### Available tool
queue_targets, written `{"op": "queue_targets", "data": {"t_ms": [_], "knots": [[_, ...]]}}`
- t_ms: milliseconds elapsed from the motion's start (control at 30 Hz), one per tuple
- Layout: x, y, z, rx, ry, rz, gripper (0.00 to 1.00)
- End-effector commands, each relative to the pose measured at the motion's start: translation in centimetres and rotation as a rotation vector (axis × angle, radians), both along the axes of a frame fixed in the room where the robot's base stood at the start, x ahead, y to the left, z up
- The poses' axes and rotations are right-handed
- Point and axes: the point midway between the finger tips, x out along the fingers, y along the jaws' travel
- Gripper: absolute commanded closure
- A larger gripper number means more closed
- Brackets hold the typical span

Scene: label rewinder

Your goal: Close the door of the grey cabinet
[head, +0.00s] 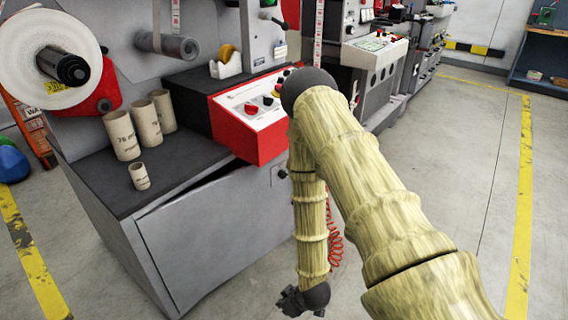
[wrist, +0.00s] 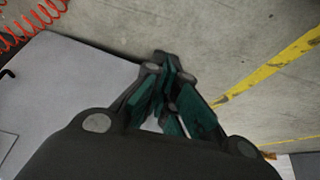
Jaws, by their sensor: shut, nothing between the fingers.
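The grey cabinet (head: 96,222) stands under the dark worktop at the left of the head view. Its grey door (head: 215,235) looks ajar, with a dark wedge-shaped gap along its top edge below the red control box. A small dark latch (head: 282,174) sits near the door's upper right corner. My gripper (head: 291,299) hangs low, to the right of the door in the picture. In the wrist view its green-padded fingers (wrist: 165,62) are together and empty, with a pale grey panel (wrist: 75,85), likely the door, to their left. Contact with the door cannot be told.
A red coiled hose (head: 335,235) hangs behind my arm. Cardboard cores (head: 122,135) stand on the worktop, near the red control box (head: 250,115). Open concrete floor (head: 455,180) with a yellow line (head: 525,170) lies to the right.

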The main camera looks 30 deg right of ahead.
Motion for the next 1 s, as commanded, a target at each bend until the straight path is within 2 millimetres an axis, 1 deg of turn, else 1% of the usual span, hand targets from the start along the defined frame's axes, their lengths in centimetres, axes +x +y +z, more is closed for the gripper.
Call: {"op": "queue_targets", "data": {"t_ms": [33,67,100,167,200,267,300,367,400,467,500,567,600,633,700,800,900,1000], "knots": [[3.6,-1.3,-0.1,-0.015,-0.09,0.05,1.0],[5.4,-2.0,0.2,-0.027,-0.139,0.087,1.0],[7.9,-3.0,0.7,-0.048,-0.208,0.134,1.0],[11.4,-4.7,1.7,-0.088,-0.309,0.204,1.0],[13.6,-5.9,2.5,-0.12,-0.375,0.248,1.0],[16.7,-7.8,3.8,-0.175,-0.474,0.312,1.0],[18.6,-9.2,4.7,-0.217,-0.538,0.353,1.0],[21.3,-11.3,6.3,-0.286,-0.633,0.411,1.0],[22.9,-12.8,7.4,-0.336,-0.695,0.449,1.0],[25.1,-15.2,9.1,-0.418,-0.784,0.502,1.0],[26.3,-16.8,10.3,-0.478,-0.84,0.534,1.0],[28.0,-19.3,12.1,-0.572,-0.919,0.58,1.0],[28.8,-20.9,13.2,-0.634,-0.966,0.609,1.0],[29.3,-22.0,14.1,-0.681,-0.998,0.627,1.0],[30.3,-24.4,15.8,-0.785,-1.063,0.669,1.0],[31.1,-27.2,17.8,-0.91,-1.131,0.712,1.0],[31.4,-29.1,19.2,-0.999,-1.171,0.738,1.0],[31.6,-30.0,19.9,-1.045,-1.191,0.755,1.0]]}}
